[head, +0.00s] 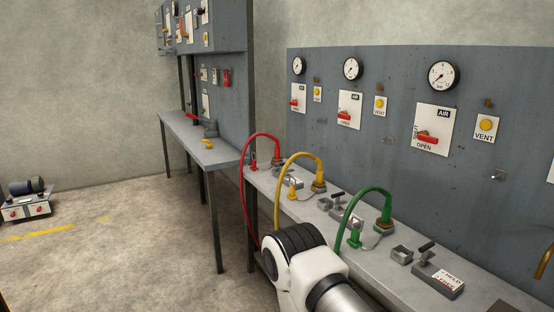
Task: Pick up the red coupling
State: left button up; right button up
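A red hose (262,135) arches over the left end of the near bench. A small red coupling (253,163) is at its left foot, upright near the bench edge. The hose's other end (277,156) meets the bench further right. A small red piece (191,116) also lies on the far bench, too small to identify. One of my arms comes in from the bottom, its white and black links left of the near bench's front edge. Neither gripper shows, so I cannot tell what they hold.
Yellow (293,165) and green (356,215) hoses stand along the near bench (322,213), with metal blocks and a lever clamp (437,276). A grey panel (390,140) with gauges and red valve handles rises behind. The far bench (190,135) stands left.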

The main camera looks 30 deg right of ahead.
aim_at(276, 158)
jog(key=z, duration=1.3)
jog(key=i+j+u, duration=0.3)
jog(key=i, duration=0.15)
jog(key=i+j+u, duration=0.3)
jog(key=i+u, duration=0.3)
jog(key=i, duration=0.25)
jog(key=i+z, duration=0.1)
jog(key=i, duration=0.4)
jog(key=i+j, duration=0.15)
jog(key=i, duration=0.35)
jog(key=i+z, duration=0.15)
jog(key=i, duration=0.3)
jog(key=j, duration=0.05)
